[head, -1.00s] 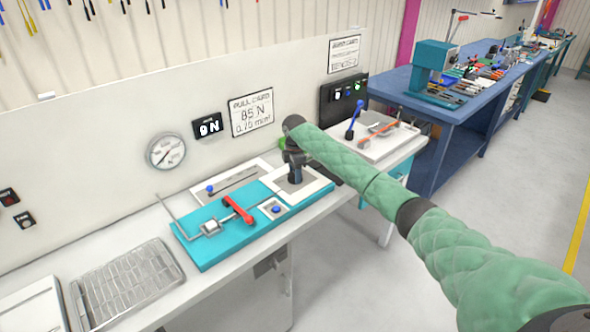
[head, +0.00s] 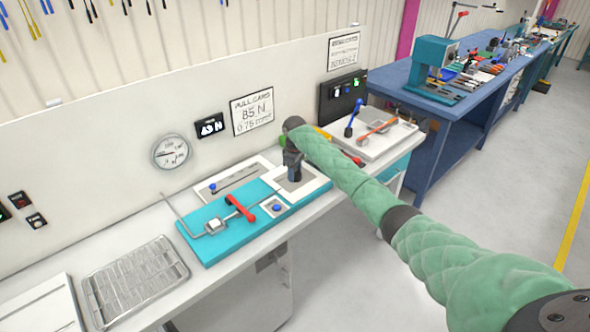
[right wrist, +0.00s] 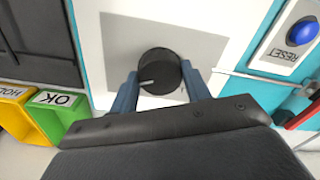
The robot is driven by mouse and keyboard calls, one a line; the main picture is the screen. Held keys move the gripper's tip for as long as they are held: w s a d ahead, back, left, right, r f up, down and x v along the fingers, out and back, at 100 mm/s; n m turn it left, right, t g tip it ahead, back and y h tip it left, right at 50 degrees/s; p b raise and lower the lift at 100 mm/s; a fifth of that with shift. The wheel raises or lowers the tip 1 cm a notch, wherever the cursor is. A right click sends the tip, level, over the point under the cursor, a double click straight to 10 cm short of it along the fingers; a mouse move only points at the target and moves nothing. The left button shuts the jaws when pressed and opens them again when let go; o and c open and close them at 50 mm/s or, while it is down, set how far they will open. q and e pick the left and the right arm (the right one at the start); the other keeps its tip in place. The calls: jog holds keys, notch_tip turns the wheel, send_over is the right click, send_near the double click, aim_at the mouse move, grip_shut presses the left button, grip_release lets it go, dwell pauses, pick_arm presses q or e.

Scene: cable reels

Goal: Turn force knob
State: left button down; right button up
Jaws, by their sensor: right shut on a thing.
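The force knob (right wrist: 160,68) is a round black dial with a pale pointer line, on a white plate (right wrist: 204,32). The pointer line lies toward the left in the right wrist view. My right gripper (right wrist: 161,84) is shut on the knob, with a blue-grey finger on either side of it. In the head view my right gripper (head: 293,172) points down over the plate on the teal fixture (head: 210,247), and hides the knob. My left gripper is out of view.
A red-handled lever (head: 241,209) and a blue RESET button (right wrist: 303,31) sit close by. A green OK bin (right wrist: 62,112) and a yellow bin (right wrist: 16,118) stand beside the fixture. A wire tray (head: 135,280) lies at left.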

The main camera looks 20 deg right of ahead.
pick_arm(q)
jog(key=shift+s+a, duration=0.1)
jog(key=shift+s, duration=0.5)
pick_arm(e)
jog(key=shift+r+m, duration=0.1)
jog(key=shift+m, duration=0.2)
jog(key=o, duration=1)
jog(key=shift+w, duration=0.1)
jog(key=shift+c, duration=0.2)
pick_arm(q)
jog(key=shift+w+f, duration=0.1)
pick_arm(e)
jog(key=shift+r, duration=0.1)
notch_tip(320, 180, up, 6)
jog(key=b, duration=0.3)
jog(key=shift+r, duration=0.75)
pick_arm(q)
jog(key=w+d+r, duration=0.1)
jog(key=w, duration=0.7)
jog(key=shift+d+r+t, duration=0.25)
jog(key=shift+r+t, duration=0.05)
